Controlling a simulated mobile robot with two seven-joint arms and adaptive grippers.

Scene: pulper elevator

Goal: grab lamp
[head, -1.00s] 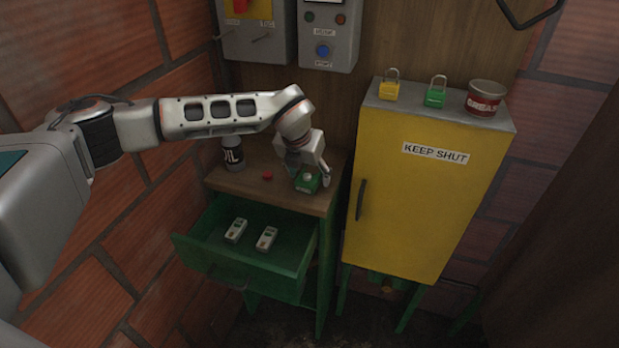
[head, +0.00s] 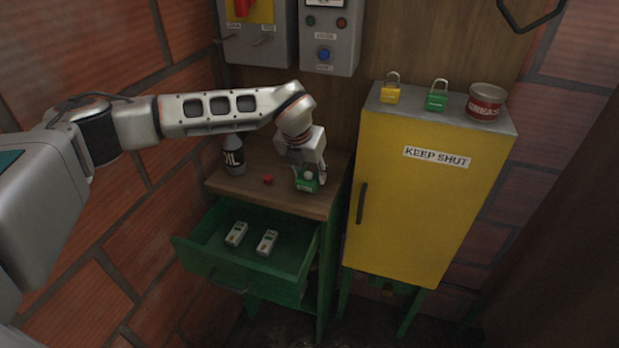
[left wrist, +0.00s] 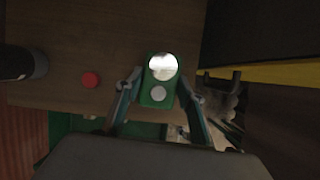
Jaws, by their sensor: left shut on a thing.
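The lamp (head: 307,182) is a small green box with a pale round lens, on the wooden top of the green cabinet near its right front. My left gripper (head: 308,178) comes down over it and is shut on it. In the left wrist view the lamp (left wrist: 158,93) sits between the two fingers, with a bright round lens and a smaller pale disc facing up. I cannot tell whether its base touches the top. My right gripper is not in view.
A dark oil bottle (head: 233,155) and a red cap (head: 268,179) stand left of the lamp. The open green drawer (head: 212,262) below holds two grey devices (head: 236,234). A yellow cabinet (head: 408,215) stands close on the right, with two padlocks (head: 436,97) and a grease tin (head: 486,101) on top.

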